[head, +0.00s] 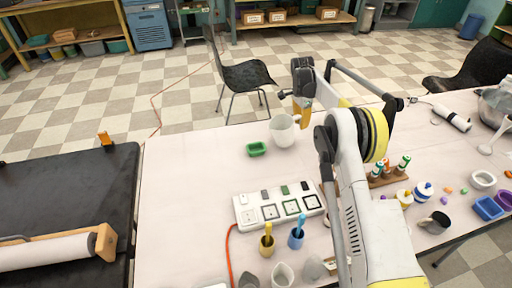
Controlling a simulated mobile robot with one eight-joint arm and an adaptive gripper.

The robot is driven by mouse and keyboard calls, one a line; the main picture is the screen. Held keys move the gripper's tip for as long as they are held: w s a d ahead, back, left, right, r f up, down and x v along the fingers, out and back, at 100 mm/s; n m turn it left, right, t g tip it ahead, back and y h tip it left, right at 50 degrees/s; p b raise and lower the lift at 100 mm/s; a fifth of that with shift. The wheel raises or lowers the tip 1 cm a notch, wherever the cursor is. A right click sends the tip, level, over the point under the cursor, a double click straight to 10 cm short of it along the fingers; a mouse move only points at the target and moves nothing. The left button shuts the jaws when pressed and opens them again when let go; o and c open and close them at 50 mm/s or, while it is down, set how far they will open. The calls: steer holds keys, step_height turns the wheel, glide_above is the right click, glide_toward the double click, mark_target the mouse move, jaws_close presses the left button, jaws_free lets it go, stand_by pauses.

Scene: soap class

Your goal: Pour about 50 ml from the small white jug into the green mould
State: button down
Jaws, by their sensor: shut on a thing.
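The green mould (257,149) is a small open tray on the pale table, left of my gripper. A white jug (282,131) is close to its upper right, looking roughly upright. My gripper (301,115) is at the jug's right side, with its yellow-orange fingers pointing down. It is shut on the jug, though the exact contact is partly hidden by the fingers. I cannot tell whether the jug touches the table or hangs just above it. What is in the jug and the mould cannot be made out.
A white panel (246,217) with square pads lies in front of the mould. A yellow cup (267,245), a blue cup (296,239) and pale jugs (283,276) stand nearer. A wooden bottle rack (385,180) is at right. The table left of the mould is clear.

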mark_target(292, 118)
steer(key=shift+s+a+r+t+h, duration=0.2)
steer(key=shift+a+r+h, duration=0.25)
steer(key=shift+h, duration=0.05)
steer(key=shift+s+a+r+t+h, duration=0.15)
steer(key=shift+a+r+t+h, duration=0.05)
steer(key=shift+a+r+h, duration=0.25)
steer(key=a+r+h, duration=0.1)
steer(key=s+a+t+h+b, duration=0.1)
steer(key=a, duration=0.1)
steer(key=shift+s+r+h, duration=0.2)
steer(key=shift+r+h, duration=0.15)
steer(key=shift+r, duration=0.05)
steer(key=shift+s+a+r+t+h, duration=0.15)
steer(key=shift+a+r+t+h, duration=0.2)
steer(key=shift+r, duration=0.2)
steer(key=shift+s+a+r+t+h, duration=0.15)
steer(key=shift+a+r+h, duration=0.05)
steer(key=shift+r+h, duration=0.3)
steer(key=shift+s+a+r+t+h+b, duration=0.2)
steer(key=shift+a+h+b, duration=0.2)
steer(key=shift+h, duration=0.15)
steer(key=shift+s+a+r+t+h+b, duration=0.1)
steer(key=shift+a+r+t+h+b, duration=0.15)
steer(key=shift+h+b, duration=0.2)
steer(key=shift+s+a+r+t+h+b, duration=0.1)
steer(key=shift+s+a+t+h+b, duration=0.15)
steer(key=shift+a+h+b, duration=0.35)
steer(key=shift+s+a+r+t+h+b, duration=0.3)
steer(key=shift+a+r+h+b, duration=0.25)
steer(key=shift+a+h, duration=0.2)
